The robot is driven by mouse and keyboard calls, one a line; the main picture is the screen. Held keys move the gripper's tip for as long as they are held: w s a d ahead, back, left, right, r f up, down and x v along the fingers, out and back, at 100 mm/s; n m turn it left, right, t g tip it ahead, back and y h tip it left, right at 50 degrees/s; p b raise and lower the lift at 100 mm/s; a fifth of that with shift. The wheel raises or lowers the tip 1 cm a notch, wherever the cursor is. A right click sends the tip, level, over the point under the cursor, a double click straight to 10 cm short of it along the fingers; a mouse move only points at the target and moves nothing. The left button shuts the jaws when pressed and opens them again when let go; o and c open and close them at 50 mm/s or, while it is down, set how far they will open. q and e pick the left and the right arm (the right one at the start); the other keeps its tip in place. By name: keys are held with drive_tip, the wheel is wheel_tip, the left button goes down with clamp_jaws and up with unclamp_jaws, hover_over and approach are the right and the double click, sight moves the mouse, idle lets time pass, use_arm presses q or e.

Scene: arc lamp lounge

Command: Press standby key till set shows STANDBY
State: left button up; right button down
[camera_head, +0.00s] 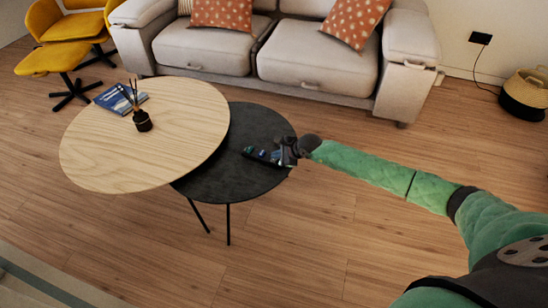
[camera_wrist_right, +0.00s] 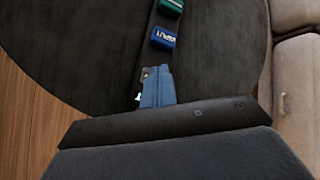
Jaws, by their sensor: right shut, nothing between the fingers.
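A dark, narrow key unit (camera_head: 260,156) lies on the black round table, with several small coloured keys too small to read in the head view. In the right wrist view a green key (camera_wrist_right: 172,5) and a blue key (camera_wrist_right: 163,38), which seems to read INPUT, show on its dark strip. My right gripper (camera_head: 282,153) is shut and empty at the unit's right end. Its blue-grey fingertips (camera_wrist_right: 157,82) are down at the strip beside a pale marking, covering whatever lies under them; I cannot tell whether they touch. No set screen shows. My left gripper is out of view.
The black table (camera_head: 225,185) tucks against a light wooden round table (camera_head: 150,150) bearing a reed diffuser (camera_head: 142,120) and a blue book (camera_head: 120,97). A pale sofa (camera_head: 310,55) stands behind. Wooden floor in front is clear.

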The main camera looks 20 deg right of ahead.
drive_tip(key=shift+r+p, duration=0.7)
drive_tip(key=shift+r, duration=0.5)
drive_tip(key=shift+r, duration=0.1)
wheel_tip(320, 180, up, 5)
drive_tip(key=p, duration=0.2)
drive_tip(key=shift+p, duration=0.3)
idle(0.5)
